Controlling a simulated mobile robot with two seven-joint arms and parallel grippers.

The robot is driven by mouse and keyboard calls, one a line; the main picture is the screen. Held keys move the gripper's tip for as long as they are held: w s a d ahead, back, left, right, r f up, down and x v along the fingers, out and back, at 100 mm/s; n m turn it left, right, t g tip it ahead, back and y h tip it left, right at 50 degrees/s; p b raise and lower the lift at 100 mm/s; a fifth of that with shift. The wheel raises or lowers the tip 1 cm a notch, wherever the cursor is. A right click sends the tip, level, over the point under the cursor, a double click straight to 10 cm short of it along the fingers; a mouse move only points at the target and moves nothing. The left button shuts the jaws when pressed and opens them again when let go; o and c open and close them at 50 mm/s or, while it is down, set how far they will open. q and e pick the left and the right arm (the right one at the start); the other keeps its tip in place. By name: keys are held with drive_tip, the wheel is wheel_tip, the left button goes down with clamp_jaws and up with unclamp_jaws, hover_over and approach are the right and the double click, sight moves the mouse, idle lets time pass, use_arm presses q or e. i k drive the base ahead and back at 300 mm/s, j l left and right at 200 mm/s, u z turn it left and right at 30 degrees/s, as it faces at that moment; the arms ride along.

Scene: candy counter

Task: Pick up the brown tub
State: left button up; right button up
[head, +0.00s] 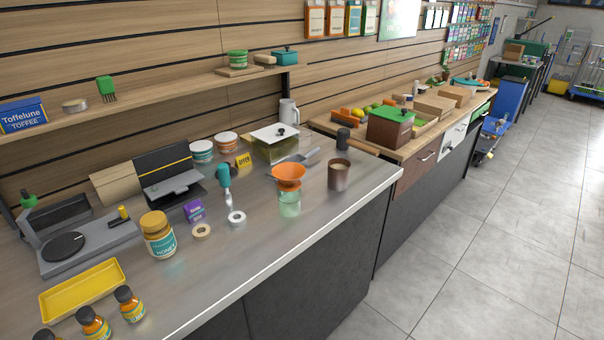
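A brown, round, straight-sided tub (338,177) stands upright near the right end of the grey metal counter (262,262), close to its front edge. Its top shows a paler tan area; I cannot tell whether that is a lid or the contents. An orange funnel (289,174) on a pale green jar (289,204) stands to its left, apart from it. Neither of my grippers is in view, and nothing hides the tub.
A metal scoop (296,160) lies behind the tub. A brown box with a green lid (390,130) stands on the wooden counter beyond.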

sight(338, 169)
drive_tip(key=i+l+u, duration=0.1)
drive_tip(key=l+u, duration=0.3)
drive_tip(key=i+l+u, duration=0.1)
drive_tip(key=l+u, duration=0.65)
drive_tip(key=l, duration=0.45)
drive_tip(key=l+u, duration=0.15)
drive_tip(key=l, duration=0.75)
drive_tip(key=k+l+u, duration=0.15)
drive_tip(key=l, duration=1.35)
drive_tip(key=k+l, duration=0.15)
drive_tip(key=l, duration=1.1)
drive_tip(key=k+u, duration=0.05)
